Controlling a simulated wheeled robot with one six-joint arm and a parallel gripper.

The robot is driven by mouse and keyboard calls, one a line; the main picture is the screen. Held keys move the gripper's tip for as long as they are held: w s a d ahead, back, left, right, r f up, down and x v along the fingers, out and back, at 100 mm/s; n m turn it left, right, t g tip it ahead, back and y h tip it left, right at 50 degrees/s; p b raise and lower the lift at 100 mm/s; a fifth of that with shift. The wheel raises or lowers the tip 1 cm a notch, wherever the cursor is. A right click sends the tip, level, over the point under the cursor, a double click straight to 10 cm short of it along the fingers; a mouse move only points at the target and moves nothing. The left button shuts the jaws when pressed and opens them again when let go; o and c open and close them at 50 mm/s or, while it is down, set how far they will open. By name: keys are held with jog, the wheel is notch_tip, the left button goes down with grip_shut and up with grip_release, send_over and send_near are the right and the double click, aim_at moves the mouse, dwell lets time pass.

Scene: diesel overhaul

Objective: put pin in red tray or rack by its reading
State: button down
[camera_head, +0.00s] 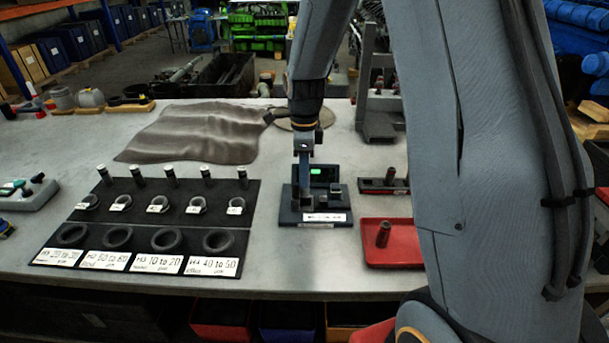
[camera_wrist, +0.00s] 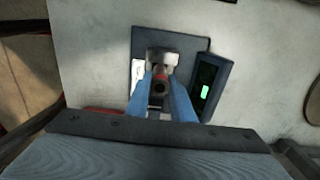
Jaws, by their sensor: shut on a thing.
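My gripper (camera_head: 304,178) points down over the dark gauge (camera_head: 318,217), whose small screen (camera_head: 318,172) is lit green; its reading is too small to make out. In the wrist view the blue fingers (camera_wrist: 160,92) are shut on a pin (camera_wrist: 160,86) over the gauge's plate. I cannot tell whether the pin touches the gauge. The red tray (camera_head: 408,259) is to the right, with a brown pin (camera_head: 383,234) standing in it. The black rack (camera_head: 100,215) at left has several open rings and range labels in front, such as "10 to 20" and "40 to 50".
Several pins stand along the rack's back, behind labelled rings. A dark block (camera_head: 373,186) with a pin stands behind the red tray. A grey press stand (camera_head: 377,125) and a brown cloth (camera_head: 195,132) lie farther back. The bench between rack and gauge is clear.

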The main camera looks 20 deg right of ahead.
jog(key=shift+r+p, duration=0.75)
jog(key=shift+r, duration=0.45)
jog(key=shift+f, duration=0.1)
